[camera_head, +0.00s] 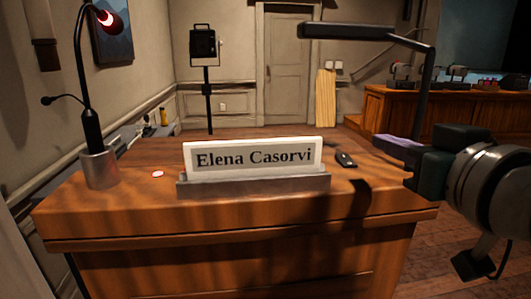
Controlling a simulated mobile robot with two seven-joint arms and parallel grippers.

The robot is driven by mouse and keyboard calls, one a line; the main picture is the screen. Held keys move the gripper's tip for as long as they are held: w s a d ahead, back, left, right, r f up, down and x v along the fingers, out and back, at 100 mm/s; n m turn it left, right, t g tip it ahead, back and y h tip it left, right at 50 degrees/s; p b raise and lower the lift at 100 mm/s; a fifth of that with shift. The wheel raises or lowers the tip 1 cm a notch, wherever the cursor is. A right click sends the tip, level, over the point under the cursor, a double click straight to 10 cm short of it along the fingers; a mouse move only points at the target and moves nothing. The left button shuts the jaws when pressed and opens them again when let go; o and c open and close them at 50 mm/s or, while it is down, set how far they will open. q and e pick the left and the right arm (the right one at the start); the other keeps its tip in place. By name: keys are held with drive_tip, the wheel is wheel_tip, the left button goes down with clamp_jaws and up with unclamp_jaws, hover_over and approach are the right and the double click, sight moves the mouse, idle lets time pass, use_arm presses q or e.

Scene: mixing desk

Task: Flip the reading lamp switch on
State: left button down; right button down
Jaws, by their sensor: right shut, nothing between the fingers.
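The reading lamp (346,31) has a dark flat head above the right part of the desk. Its post (424,95) runs down behind my right gripper, which hides the foot. No glow shows from the head. A small dark device (345,160) lies on the desk just right of the nameplate; it may be the lamp switch, but I cannot tell its setting. My right gripper (408,166) is shut and empty at the desk's right edge, to the right of that device and apart from it. My left gripper is not in view.
A nameplate (253,155) reading "Elena Casorvi" stands mid-desk on a grey base. A gooseneck microphone (92,130) with a red light stands at left, near a small red-lit button (157,174). The desk (375,195) has bare room at front right.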

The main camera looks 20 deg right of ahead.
drive_tip(key=shift+w, duration=0.1)
hover_over(348, 162)
drive_tip(key=shift+s+f, duration=0.3)
drive_tip(key=shift+f, duration=0.3)
wheel_tip(348, 162, down, 3)
drive_tip(key=shift+r+b, duration=0.15)
drive_tip(key=shift+b, duration=0.2)
drive_tip(key=shift+w+f, duration=0.1)
drive_tip(key=shift+f, duration=0.55)
drive_tip(key=g+p, duration=0.1)
drive_tip(key=p, duration=0.2)
drive_tip(key=shift+w+r, duration=0.15)
drive_tip(key=shift+r, duration=0.05)
drive_tip(key=shift+f+b, duration=0.45)
drive_tip(key=shift+b, duration=0.1)
wheel_tip(348, 162, up, 5)
drive_tip(key=p, duration=0.5)
drive_tip(key=shift+w+r, duration=0.1)
drive_tip(key=shift+w, duration=0.05)
drive_tip(key=v, duration=0.9)
drive_tip(key=shift+r, duration=0.3)
